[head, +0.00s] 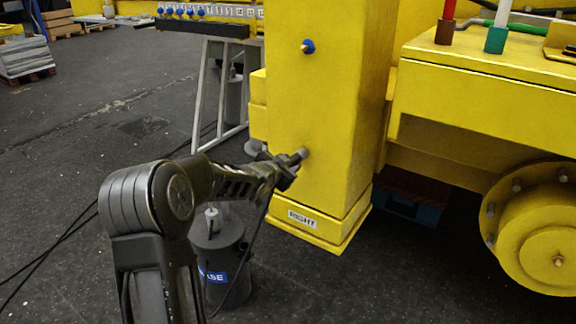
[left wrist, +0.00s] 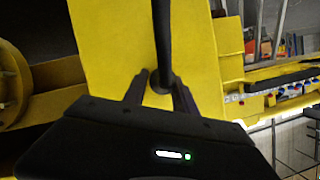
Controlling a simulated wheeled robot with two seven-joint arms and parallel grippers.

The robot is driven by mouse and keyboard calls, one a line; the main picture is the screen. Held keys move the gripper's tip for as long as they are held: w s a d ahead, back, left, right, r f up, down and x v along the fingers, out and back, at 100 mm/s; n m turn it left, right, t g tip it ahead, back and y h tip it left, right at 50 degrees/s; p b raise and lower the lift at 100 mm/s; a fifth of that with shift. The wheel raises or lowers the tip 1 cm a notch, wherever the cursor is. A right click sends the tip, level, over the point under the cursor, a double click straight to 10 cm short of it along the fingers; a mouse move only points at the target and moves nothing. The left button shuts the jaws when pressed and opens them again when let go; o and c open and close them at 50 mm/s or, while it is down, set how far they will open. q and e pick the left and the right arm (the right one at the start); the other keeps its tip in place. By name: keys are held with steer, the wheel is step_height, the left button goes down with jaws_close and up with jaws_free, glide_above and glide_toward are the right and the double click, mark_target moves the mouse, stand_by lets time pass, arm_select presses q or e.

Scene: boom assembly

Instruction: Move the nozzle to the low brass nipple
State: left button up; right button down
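My left gripper (head: 290,170) is in front of the lower part of the yellow column (head: 320,110). It is shut on the grey nozzle (head: 301,154), whose tip points at the column face; whether it touches cannot be told. In the left wrist view the fingers (left wrist: 161,95) close around the dark nozzle and hose (left wrist: 160,45). No brass nipple shows on the low column face; the nozzle and gripper may hide it. A blue-ringed fitting (head: 308,46) sits higher on the column. A small brass-coloured stud (head: 558,260) is on the wheel hub. My right gripper is out of view.
A grey grease bucket (head: 215,265) stands on the floor below my left arm, with a black hose (head: 250,262) beside it. A trestle stand (head: 215,95) is behind the column. The yellow chassis (head: 480,110) and wheel (head: 535,235) are at right. Floor at left is mostly clear.

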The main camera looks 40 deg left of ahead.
arm_select(q)
steer(key=o, duration=0.4)
steer(key=shift+s, duration=0.1)
steer(key=v, duration=0.7)
steer(key=shift+s+r, duration=0.15)
steer(key=shift+s, duration=0.15)
